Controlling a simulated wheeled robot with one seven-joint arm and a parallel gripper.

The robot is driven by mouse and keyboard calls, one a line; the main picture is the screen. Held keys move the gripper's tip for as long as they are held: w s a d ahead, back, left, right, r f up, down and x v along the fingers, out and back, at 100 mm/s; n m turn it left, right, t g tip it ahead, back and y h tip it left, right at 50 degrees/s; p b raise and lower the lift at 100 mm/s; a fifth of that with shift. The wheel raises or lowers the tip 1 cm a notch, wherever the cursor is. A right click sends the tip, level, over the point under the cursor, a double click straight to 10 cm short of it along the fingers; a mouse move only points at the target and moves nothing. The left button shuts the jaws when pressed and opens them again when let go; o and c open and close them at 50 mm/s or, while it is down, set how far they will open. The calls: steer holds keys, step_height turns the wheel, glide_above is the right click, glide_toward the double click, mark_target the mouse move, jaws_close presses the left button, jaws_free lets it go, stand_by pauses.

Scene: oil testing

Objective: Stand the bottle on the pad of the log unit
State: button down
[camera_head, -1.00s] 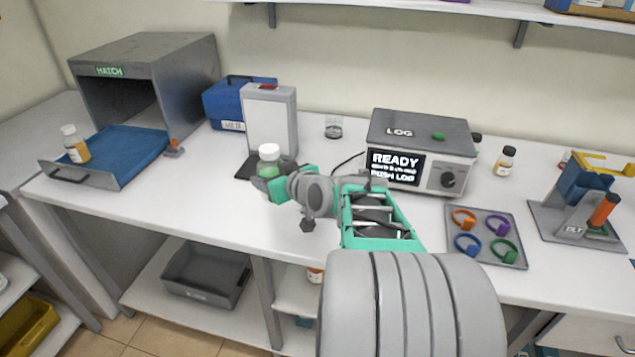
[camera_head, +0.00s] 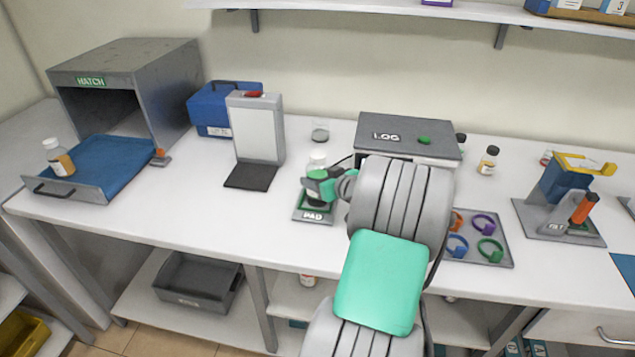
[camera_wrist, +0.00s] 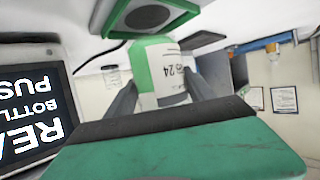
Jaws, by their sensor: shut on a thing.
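My gripper (camera_head: 318,184) is shut on a white-capped bottle (camera_head: 317,160) with a green band and a white label. In the wrist view the bottle (camera_wrist: 157,72) sits between the two dark fingers, its label partly showing a "24". In the head view it is over the grey plate marked PAD (camera_head: 314,216). Whether its base touches the pad is hidden by the gripper. The log unit (camera_head: 408,138) stands behind and to the right, its front mostly covered by my arm. Its screen (camera_wrist: 30,105) shows in the wrist view.
A white panel stand with a dark base (camera_head: 249,177) is left of the pad. A glass (camera_head: 320,130) stands behind it. Right are a tray of coloured rings (camera_head: 503,256), a small bottle (camera_head: 488,160) and a device with an orange handle (camera_head: 568,205). A hatch with a blue tray (camera_head: 108,172) is far left.

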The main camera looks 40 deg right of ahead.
step_height(320, 180, down, 2)
steer(key=shift+w+f+p, duration=0.1)
steer(key=shift+f+p, duration=0.05)
steer(key=shift+p, duration=0.15)
steer(key=shift+a, duration=0.1)
steer(key=shift+f, duration=0.1)
steer(key=shift+f+b, duration=0.15)
steer(key=shift+b, duration=0.2)
steer(key=shift+c, duration=1.8)
jaws_free()
